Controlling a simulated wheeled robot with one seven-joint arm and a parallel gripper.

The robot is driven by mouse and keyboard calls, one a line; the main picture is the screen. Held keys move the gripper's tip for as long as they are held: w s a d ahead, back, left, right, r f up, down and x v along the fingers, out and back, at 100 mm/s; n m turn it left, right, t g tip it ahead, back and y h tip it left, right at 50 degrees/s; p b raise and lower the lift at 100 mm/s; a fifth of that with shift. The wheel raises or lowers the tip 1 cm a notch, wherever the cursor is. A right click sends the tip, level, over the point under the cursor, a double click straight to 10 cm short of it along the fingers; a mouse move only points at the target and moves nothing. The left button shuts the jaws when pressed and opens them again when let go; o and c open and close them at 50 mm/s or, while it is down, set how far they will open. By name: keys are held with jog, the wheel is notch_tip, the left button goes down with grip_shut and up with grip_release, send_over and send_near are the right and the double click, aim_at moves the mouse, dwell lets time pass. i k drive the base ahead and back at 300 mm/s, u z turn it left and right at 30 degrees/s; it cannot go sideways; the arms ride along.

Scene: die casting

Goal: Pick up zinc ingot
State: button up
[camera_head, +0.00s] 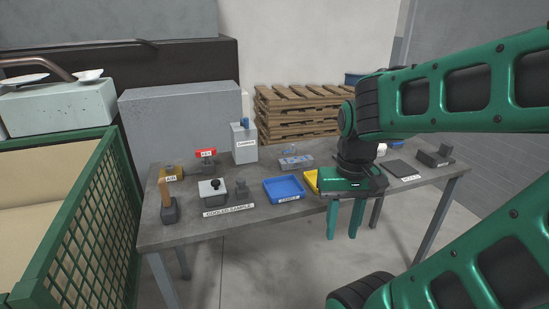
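A grey metallic block with a small label (296,161) lies toward the back middle of the table. It may be the zinc ingot, but its label is too small to read. My gripper (344,229) hangs with its two green fingers pointing down, in front of the table's front edge. The fingers are apart with nothing visible between them. The gripper is to the right of the block and nearer to me, apart from it. My arm and wrist hide part of the right half of the table.
The grey table (250,226) holds a blue tray (284,196), a yellow tray (311,181) partly behind my gripper, a hammer (168,207), a white labelled container (244,151) and a dark flat plate (398,168). A green mesh-sided bin (85,227) stands at the left. Wooden pallets (300,112) are stacked behind.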

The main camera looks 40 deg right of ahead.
aim_at(300, 161)
jog(key=z, duration=0.05)
jog(key=i, duration=1)
